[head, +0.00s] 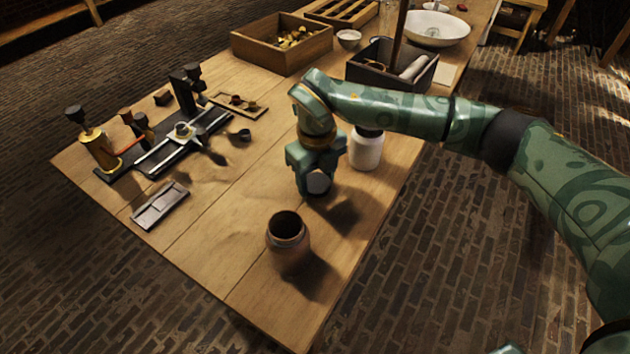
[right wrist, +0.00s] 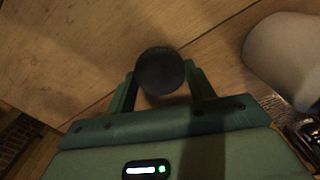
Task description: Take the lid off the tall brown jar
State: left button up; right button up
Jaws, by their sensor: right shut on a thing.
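The brown jar (head: 288,258) stands upright near the table's front corner, its top showing a dark round mouth with no lid on it. My right gripper (head: 318,178) is behind it and slightly right, pointing down, apart from the jar. It is shut on a small round lid (head: 319,184), which shows as a dark disc between the fingers in the right wrist view (right wrist: 160,71). In the head view the lid looks greyish and is partly hidden by the fingers; whether it touches the table I cannot tell. My left gripper is not in view.
A white jar (head: 367,151) with a dark top stands close behind my right gripper; it also shows in the wrist view (right wrist: 287,58). A metal plate (head: 160,206) and a dark rack of tools (head: 168,150) lie left. Wooden boxes (head: 281,56) stand behind. Table between plate and brown jar is clear.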

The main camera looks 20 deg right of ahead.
jog(key=shift+w+f, duration=0.1)
jog(key=shift+f, duration=0.45)
jog(key=shift+r, duration=0.2)
jog(key=o, duration=1.1)
jog(key=shift+f, duration=0.15)
jog(key=shift+c, duration=0.2)
